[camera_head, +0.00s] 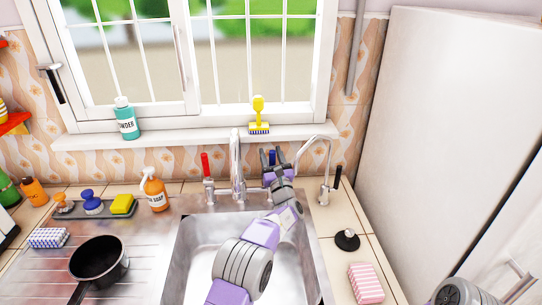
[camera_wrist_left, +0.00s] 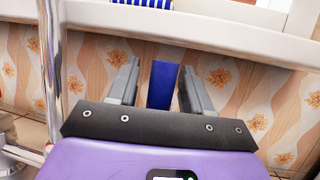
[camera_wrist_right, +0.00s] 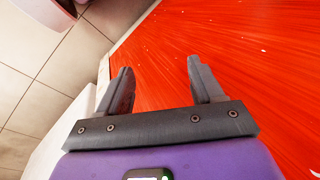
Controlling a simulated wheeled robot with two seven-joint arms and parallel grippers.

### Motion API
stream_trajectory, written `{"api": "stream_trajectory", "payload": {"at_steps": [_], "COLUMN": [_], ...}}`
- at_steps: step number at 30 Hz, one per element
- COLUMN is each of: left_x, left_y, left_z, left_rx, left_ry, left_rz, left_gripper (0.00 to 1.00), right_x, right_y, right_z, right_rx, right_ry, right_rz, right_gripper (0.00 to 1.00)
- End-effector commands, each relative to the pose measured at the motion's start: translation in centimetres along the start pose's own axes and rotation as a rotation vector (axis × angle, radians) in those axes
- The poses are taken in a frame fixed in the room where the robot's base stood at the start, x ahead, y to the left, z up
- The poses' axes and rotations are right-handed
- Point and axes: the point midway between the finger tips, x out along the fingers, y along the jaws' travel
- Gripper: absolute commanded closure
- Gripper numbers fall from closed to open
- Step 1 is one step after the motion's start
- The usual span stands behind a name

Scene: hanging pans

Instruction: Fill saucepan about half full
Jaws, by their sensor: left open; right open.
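The black saucepan (camera_head: 98,258) stands upright on the draining board left of the sink, its handle pointing to the front. Its inside looks dark; I see no water. The tap (camera_head: 237,170) rises behind the sink, with a red handle (camera_head: 206,164) on its left. My left gripper (camera_head: 277,155) is open by the blue handle (camera_head: 272,157) on the tap's right. In the left wrist view the blue handle (camera_wrist_left: 162,85) shows between the open fingers; I cannot tell if they touch it. My right gripper (camera_wrist_right: 160,75) is open and empty over a red surface.
The sink basin (camera_head: 200,250) lies under my left arm. A second tap (camera_head: 324,165) stands right of my left gripper. A soap bottle (camera_head: 154,189), sponge (camera_head: 122,204), black plug (camera_head: 347,239) and pink striped sponge (camera_head: 366,283) lie around. A tall white cabinet (camera_head: 450,100) borders the right.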

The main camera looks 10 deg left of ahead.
Motion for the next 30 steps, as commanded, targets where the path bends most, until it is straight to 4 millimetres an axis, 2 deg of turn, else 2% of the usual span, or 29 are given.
{"api": "stream_trajectory", "payload": {"at_steps": [10,18,20,26,30], "left_x": [0.26,0.25,0.24,0.24,0.32], "left_y": [0.0,0.0,0.0,0.0,-0.12], "left_z": [0.0,0.02,0.02,0.02,-0.29], "left_rx": [0.0,0.0,0.0,0.0,-0.004], "left_ry": [0.0,0.0,0.0,-0.001,-0.033], "left_rz": [-0.001,0.0,0.0,0.0,0.003], "left_gripper": [0.52,0.93,1.0,1.0,1.0], "right_x": [0.02,0.02,0.02,0.04,0.88], "right_y": [0.0,0.0,0.0,0.01,0.32], "right_z": [-0.01,-0.01,-0.01,-0.01,-0.05], "right_rx": [0.0,0.0,0.0,0.0,0.0], "right_ry": [0.0,0.0,0.0,0.0,0.0], "right_rz": [0.0,0.0,0.0,0.0,0.0], "right_gripper": [0.34,0.34,0.34,0.34,0.34]}}
